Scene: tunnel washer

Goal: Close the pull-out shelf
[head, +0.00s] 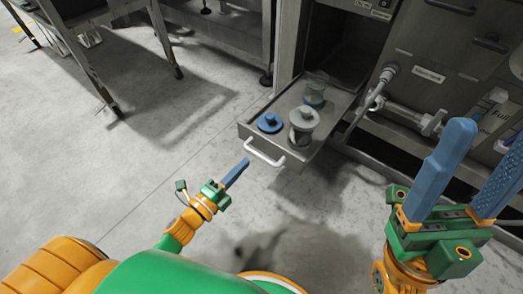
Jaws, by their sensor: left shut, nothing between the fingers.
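The pull-out shelf (296,161) is a grey metal tray, slid out of a dark opening in the machine at the top centre. A pale bar handle (265,156) is on its front. My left gripper (243,165) is shut and empty, with its blue fingers together just left of the handle. They appear close to it, but I cannot tell whether they touch. My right gripper (488,140) is at the right, open and empty, its blue fingers wide apart.
The shelf carries a blue lidded item (270,122), a grey-white lidded container (303,124) and a greenish jar (315,93). Pipes and a valve (432,123) stick out of the machine to the right. A metal table (85,20) stands at the upper left. The floor left of the shelf is clear.

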